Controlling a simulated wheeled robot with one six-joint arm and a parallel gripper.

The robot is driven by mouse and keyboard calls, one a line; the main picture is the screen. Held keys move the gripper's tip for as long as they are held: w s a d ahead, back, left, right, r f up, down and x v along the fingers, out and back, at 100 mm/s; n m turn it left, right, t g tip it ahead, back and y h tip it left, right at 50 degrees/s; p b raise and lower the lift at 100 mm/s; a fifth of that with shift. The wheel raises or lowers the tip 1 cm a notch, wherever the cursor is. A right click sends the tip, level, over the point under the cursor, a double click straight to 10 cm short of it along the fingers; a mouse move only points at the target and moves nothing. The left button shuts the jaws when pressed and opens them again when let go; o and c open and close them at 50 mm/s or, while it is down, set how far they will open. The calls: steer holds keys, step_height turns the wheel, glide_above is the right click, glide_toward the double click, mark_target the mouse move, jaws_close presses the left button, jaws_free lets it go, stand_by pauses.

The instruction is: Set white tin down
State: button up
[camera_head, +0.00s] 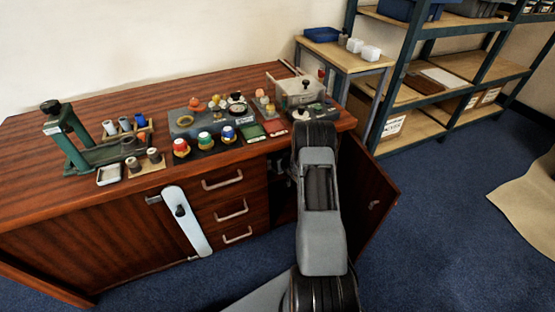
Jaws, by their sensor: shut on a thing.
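My arm (320,200) reaches from the bottom of the picture up to the front right edge of the wooden cabinet. My gripper is hidden behind the arm, and I cannot see its jaws or what is between them. I cannot make out a white tin for certain. A small white square dish (109,175) lies at the front left of the cabinet top (50,193). A pale box-like container (300,93) stands at the back right of the top, just beyond my arm.
Spools, a green press (68,145) and colored knobs (204,141) crowd the cabinet top. A cabinet door (368,195) stands open right of my arm, beside three drawers (231,209). A shelf rack (440,75) stands at right.

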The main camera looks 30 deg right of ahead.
steer(key=shift+f, duration=0.1)
steer(key=o, duration=1.1)
steer(key=shift+r, duration=0.2)
steer(key=shift+s+r, duration=0.15)
steer(key=shift+s, duration=0.2)
steer(key=shift+p+v, duration=1.5)
steer(key=shift+v, duration=4.2)
